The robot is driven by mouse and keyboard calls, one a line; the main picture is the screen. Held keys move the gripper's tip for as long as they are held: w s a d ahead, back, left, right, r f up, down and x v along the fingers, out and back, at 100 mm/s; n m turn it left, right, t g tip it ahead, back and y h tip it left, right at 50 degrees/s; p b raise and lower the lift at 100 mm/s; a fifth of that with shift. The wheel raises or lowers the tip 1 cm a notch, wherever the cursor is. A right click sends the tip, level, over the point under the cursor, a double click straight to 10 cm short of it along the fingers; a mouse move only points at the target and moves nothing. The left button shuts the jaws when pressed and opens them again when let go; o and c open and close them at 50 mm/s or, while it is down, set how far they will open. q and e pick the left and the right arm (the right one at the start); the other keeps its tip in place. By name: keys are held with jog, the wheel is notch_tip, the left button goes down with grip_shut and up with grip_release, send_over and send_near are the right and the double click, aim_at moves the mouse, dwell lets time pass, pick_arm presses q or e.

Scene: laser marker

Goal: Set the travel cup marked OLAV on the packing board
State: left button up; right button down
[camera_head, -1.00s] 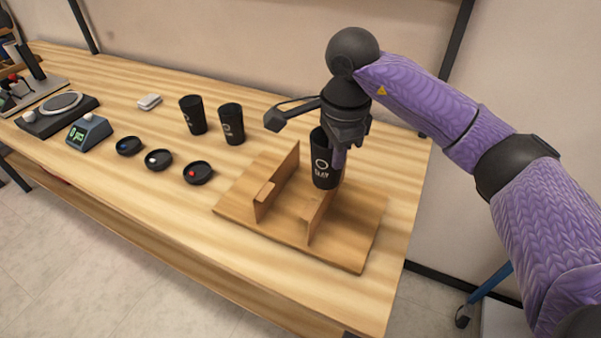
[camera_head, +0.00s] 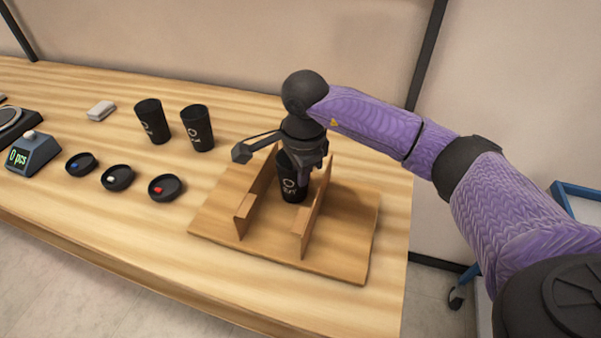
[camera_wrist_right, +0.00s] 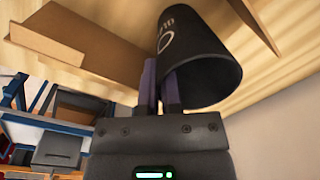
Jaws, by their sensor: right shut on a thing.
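A black travel cup (camera_head: 292,183) with white lettering, too small to read surely, is upright between the two wooden walls of the packing board (camera_head: 340,240). My right gripper (camera_head: 303,170) is shut on this cup from above, at its rim. In the right wrist view the cup (camera_wrist_right: 198,62) shows its open mouth, with the gripper fingers (camera_wrist_right: 162,85) at its wall. The cup is low over the board or on it; I cannot tell whether its base touches. My left gripper is not in view.
Two more black cups (camera_head: 152,122) and (camera_head: 197,128) stand behind to the left. Dark lids with blue, white and red marks (camera_head: 167,187) lie in a row. A blue counter display (camera_head: 32,154) and a white block (camera_head: 101,110) are further left.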

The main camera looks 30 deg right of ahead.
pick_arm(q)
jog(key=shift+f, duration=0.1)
pick_arm(e)
jog(key=shift+f, duration=0.1)
jog(key=c, duration=1.2)
grip_release()
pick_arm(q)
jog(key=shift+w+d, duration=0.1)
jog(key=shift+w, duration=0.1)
pick_arm(e)
jog(key=o, duration=0.4)
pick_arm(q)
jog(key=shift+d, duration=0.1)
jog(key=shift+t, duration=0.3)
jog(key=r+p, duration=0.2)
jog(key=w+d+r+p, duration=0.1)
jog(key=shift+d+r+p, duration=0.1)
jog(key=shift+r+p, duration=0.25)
pick_arm(e)
jog(key=r, duration=1.2)
jog(key=shift+s+r, duration=0.15)
jog(key=shift+s, duration=0.25)
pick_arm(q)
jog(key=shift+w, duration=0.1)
